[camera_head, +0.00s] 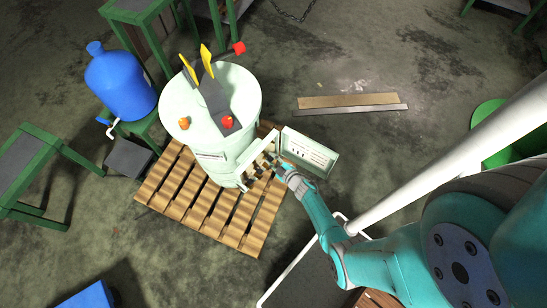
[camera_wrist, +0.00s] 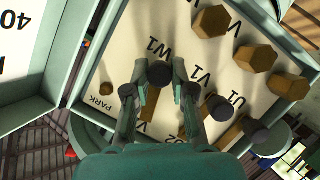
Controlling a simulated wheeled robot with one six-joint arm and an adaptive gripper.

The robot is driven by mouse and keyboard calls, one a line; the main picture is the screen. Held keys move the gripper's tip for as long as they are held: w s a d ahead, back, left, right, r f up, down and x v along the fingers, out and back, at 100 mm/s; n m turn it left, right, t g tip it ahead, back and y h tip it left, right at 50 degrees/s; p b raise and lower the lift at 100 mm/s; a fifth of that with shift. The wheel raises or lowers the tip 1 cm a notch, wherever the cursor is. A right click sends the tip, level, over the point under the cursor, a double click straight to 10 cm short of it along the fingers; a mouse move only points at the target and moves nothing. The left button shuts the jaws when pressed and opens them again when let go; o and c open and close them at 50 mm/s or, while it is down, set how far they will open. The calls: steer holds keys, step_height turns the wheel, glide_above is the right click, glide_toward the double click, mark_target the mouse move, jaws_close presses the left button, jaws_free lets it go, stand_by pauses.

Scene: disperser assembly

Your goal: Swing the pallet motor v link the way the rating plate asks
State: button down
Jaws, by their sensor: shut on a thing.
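In the wrist view my gripper (camera_wrist: 160,78) has its two fingers on either side of a dark round knob (camera_wrist: 160,73) and is shut on it. A brass link bar (camera_wrist: 147,112) shows below this knob, near the W1 mark. Whether this is the V link I cannot tell. Two more dark knobs (camera_wrist: 217,107) (camera_wrist: 255,132) stand to its right, near V1 and U1. The pale terminal board (camera_wrist: 118,60) bears a PARK mark at left. In the head view my gripper (camera_head: 279,166) is at the motor's terminal box (camera_head: 258,163). The plate's wording is unreadable.
Brass hex posts (camera_wrist: 257,58) rise at the board's upper right. An open lid panel (camera_head: 310,151) stands beside the box. A pale green vessel (camera_head: 243,95) stands on the wooden pallet (camera_head: 205,208). A blue jug (camera_head: 120,85) is to its left. Floor at right is mostly clear.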

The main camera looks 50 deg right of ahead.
steer(key=shift+s+a+m+y, duration=0.1)
steer(key=shift+a+m+y, duration=0.55)
steer(key=shift+m, duration=0.45)
steer(key=shift+a, duration=0.15)
steer(key=c, duration=1)
jaws_free()
steer(key=shift+o, duration=0.2)
steer(key=v, duration=1.2)
